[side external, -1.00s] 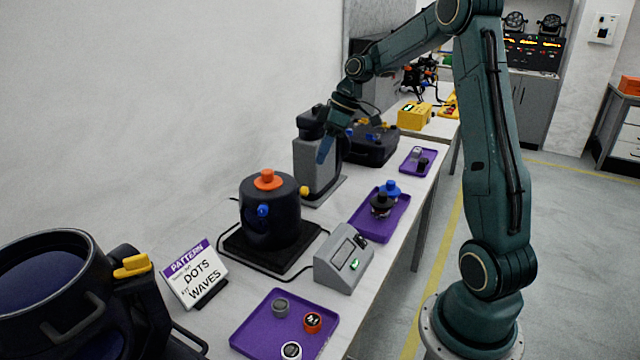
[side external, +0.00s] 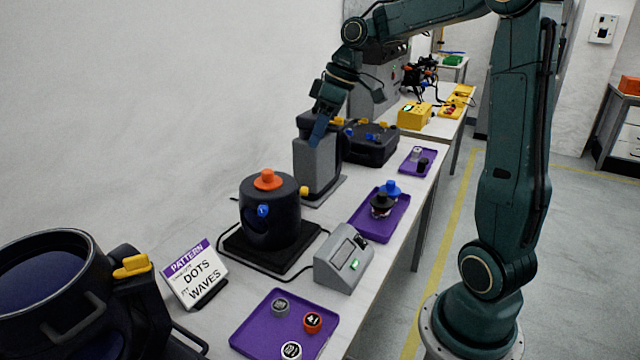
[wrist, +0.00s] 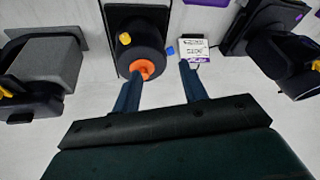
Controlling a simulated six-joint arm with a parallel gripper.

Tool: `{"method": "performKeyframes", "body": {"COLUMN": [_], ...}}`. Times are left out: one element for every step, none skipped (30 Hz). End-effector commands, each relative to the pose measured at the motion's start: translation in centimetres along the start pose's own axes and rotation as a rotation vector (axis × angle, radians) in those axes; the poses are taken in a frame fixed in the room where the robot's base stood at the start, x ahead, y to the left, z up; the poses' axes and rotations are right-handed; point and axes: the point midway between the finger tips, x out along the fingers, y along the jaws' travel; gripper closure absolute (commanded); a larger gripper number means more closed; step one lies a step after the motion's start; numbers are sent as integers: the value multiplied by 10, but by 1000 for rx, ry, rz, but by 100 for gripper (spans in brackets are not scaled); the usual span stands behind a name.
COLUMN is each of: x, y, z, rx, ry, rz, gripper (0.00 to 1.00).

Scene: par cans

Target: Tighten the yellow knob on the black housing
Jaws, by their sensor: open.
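The black housing (side external: 284,228) is a round drum on a dark square base on the bench. Its yellow knob (side external: 304,191) sticks out at the upper right side. An orange knob (side external: 267,180) is on top and a blue knob (side external: 263,210) is on the front. In the wrist view the yellow knob (wrist: 125,38) shows on the housing (wrist: 145,30), with the orange knob (wrist: 143,68) near my left finger. My gripper (side external: 318,132) is open and empty, apart from the yellow knob, up near the grey block. Its two spread fingers show in the wrist view (wrist: 160,69).
A grey block (side external: 318,168) stands behind the housing. A sign (side external: 195,275), a grey meter box (side external: 343,260) and a purple tray (side external: 265,325) with caps stand in front. Another purple tray (side external: 382,228) lies to the right. A large black can (side external: 50,290) is at the front left.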

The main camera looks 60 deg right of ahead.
Motion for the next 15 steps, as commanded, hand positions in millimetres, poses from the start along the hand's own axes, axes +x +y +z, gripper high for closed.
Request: {"method": "performKeyframes", "body": {"x": [-2, -3, -4, -5, -6, -7, -8, -9, -10, -11, -12, -13, -14, -15, -16], "y": [-8, -12, -17, -21, -25, -30, -34, -38, -43, -47, -51, -56, -59, -63, -68], "z": [-1, -1, -1, -1, -1, 0, 0, 0, 1, 1, 2, 2, 3, 4, 5], "rx": [1, 5, 11, 14, 18, 23, 27, 31, 36, 39, 44, 50, 53, 56, 62], "ry": [1, 1, 0, 1, 1, 1, 1, 2, 2, 3, 3, 4, 5, 5, 7], "rz": [5, 9, 12, 16, 19, 23, 26, 29, 33, 36, 39, 43, 45, 48, 53], "gripper": [57, 57, 57, 57, 57, 57, 57, 57, 57, 57, 57, 57, 57, 57, 57]}}
